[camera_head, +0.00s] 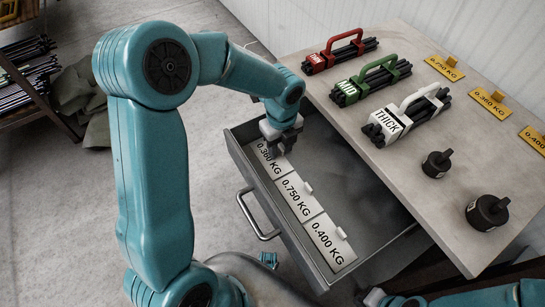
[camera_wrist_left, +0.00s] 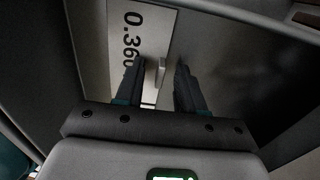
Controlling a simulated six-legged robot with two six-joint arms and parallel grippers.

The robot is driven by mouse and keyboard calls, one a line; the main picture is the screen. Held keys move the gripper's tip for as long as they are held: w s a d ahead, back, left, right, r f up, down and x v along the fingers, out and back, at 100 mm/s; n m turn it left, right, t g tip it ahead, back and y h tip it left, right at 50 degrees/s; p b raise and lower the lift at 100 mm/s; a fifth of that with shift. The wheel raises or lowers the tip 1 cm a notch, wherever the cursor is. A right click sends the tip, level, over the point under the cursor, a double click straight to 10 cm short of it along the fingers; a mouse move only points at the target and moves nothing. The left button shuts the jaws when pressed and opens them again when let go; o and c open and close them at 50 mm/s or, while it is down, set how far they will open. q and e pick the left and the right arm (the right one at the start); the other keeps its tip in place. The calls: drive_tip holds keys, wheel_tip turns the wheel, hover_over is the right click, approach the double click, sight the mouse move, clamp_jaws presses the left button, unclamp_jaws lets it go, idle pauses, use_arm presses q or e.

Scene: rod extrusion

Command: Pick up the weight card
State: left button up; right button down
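Three white weight cards lie in a row in the open grey drawer (camera_head: 240,165): the 0.360 KG card (camera_head: 263,162), the 0.750 KG card (camera_head: 298,200) and the 0.400 KG card (camera_head: 330,243). Each is printed in black; raised tabs show on the nearer two. My left gripper (camera_head: 284,142) points down over the far end of the drawer and partly covers the 0.360 card. In the left wrist view, my left gripper (camera_wrist_left: 159,72) is open, with a finger on each side of the card's raised tab (camera_wrist_left: 161,72), apart from it. The 0.360 card (camera_wrist_left: 135,40) shows beside the left finger. My right gripper does not show.
The table (camera_head: 400,180) above the drawer holds red (camera_head: 338,52), green (camera_head: 371,80) and white THICK (camera_head: 407,115) rod bundles, black weights (camera_head: 437,163) and yellow labels (camera_head: 445,67). The drawer handle (camera_head: 257,217) sticks out in front. The drawer is bare right of the cards.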

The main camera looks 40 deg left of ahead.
use_arm(q)
drive_tip(key=shift+r, duration=0.1)
clamp_jaws()
